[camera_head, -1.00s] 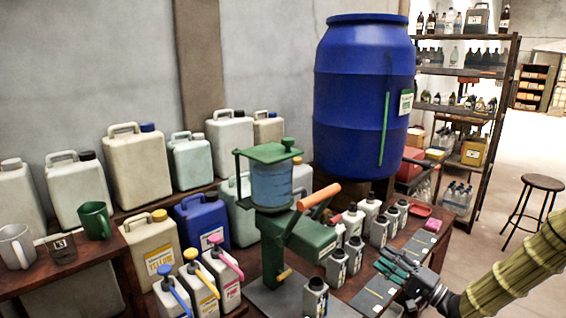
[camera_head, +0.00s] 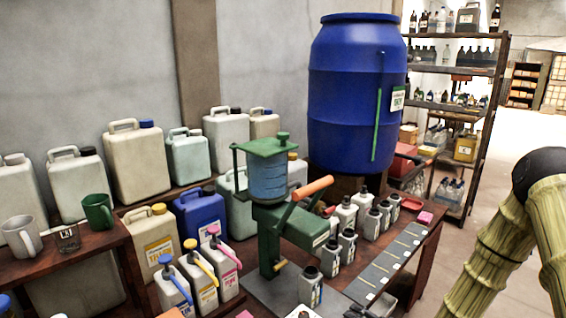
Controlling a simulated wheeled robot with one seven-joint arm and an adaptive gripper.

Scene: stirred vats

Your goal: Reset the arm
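My arm shows at the right edge, with a dark elbow joint (camera_head: 543,172) and pale ribbed links running down out of the picture. My gripper is not clearly in view; it seems to be below the lower edge, so its state and anything in it are hidden. The bench (camera_head: 428,262) to the left of the arm holds a row of dark rectangular plates (camera_head: 385,262) and several small grey bottles with black caps (camera_head: 348,243).
A green hand-cranked device (camera_head: 268,215) with an orange handle (camera_head: 312,189) stands left of the bottles. A large blue barrel (camera_head: 355,95) stands behind. Jugs and pump bottles fill the left. A shelf rack (camera_head: 490,110) stands back right, with open floor (camera_head: 515,140) beside it.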

